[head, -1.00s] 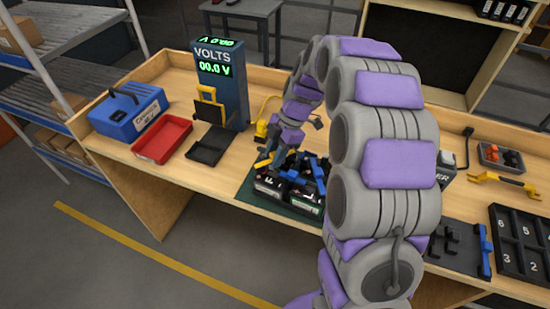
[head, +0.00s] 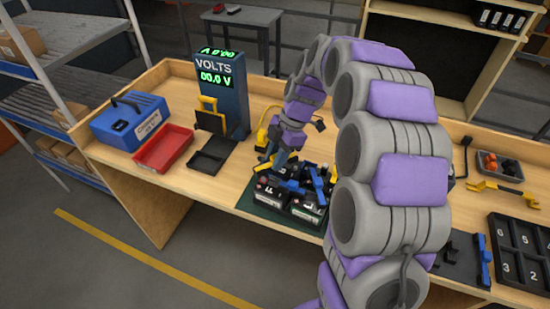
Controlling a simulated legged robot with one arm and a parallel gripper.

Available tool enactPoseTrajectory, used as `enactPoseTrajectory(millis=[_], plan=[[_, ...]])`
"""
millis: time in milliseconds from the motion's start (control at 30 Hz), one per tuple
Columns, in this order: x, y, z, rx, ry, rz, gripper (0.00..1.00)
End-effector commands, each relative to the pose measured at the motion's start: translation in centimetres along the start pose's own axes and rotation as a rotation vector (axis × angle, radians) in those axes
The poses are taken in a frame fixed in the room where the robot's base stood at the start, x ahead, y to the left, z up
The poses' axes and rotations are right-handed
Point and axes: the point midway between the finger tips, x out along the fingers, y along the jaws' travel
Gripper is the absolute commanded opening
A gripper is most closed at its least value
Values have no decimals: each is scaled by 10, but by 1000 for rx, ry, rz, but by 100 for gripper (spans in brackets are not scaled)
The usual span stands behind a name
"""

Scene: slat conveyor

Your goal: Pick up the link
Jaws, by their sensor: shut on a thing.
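My gripper (head: 270,163) is over the left back part of a group of black battery blocks (head: 304,209) on a green mat (head: 249,207). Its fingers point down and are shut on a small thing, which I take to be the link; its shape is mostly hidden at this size. Blue bar-like pieces (head: 318,182) lie across the tops of the blocks, just right of my gripper. I cannot tell whether the held thing touches the blocks. My arm hides the bench to the right of the mat.
A blue volt meter (head: 226,92) stands behind on the left, reading 00.0 V. A black numbered tray (head: 521,250) and a yellow tool (head: 502,189) lie right. Bare wood is in front of the black tray.

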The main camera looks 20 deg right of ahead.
Motion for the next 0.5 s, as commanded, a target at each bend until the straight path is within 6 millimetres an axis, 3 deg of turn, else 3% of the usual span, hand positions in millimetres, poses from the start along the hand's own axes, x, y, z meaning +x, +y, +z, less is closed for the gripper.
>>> enactPoseTrajectory(millis=[333,500], plan=[[-1,-45,-13,-1,1,1,0],[0,-78,-22,0,1,1,0]])
